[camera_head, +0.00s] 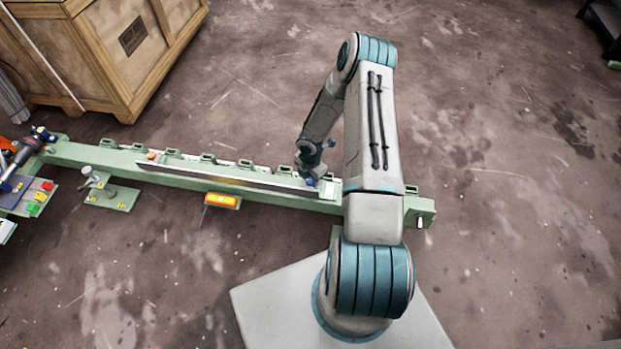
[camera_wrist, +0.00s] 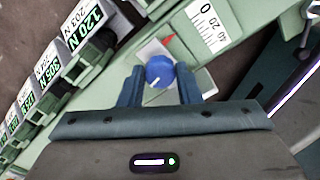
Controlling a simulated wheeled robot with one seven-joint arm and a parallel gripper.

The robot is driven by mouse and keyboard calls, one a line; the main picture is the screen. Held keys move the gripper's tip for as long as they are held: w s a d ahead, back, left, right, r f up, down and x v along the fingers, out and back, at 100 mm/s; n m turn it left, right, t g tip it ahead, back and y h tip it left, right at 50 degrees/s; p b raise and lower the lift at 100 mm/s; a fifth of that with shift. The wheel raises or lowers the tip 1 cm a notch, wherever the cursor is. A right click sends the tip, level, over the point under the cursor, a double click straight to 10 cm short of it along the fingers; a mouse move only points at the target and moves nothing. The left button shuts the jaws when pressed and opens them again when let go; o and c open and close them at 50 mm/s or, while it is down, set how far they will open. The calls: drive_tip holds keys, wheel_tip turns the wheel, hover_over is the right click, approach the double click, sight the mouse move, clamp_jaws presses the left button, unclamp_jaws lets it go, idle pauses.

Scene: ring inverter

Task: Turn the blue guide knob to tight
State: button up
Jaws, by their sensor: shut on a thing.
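A white scale (camera_wrist: 208,28) with numbers lies beside the knob. Several labelled green blocks (camera_wrist: 82,22) line the left of the wrist view. In the head view, a wooden crate (camera_head: 110,50) stands behind the green rail (camera_head: 270,200), and coloured buttons (camera_head: 35,197) are at far left.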

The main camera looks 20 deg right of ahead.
drive_tip(key=m, duration=0.4)
drive_tip(key=shift+m+b, duration=0.3)
drive_tip(key=shift+b, duration=0.1)
drive_tip(key=m, duration=0.4)
drive_tip(key=shift+m+b, duration=0.3)
drive_tip(key=m, duration=0.4)
drive_tip(key=shift+m+b, duration=0.45)
drive_tip(key=shift+m, duration=2.05)
drive_tip(key=o, duration=1)
drive_tip(key=shift+c, duration=0.2)
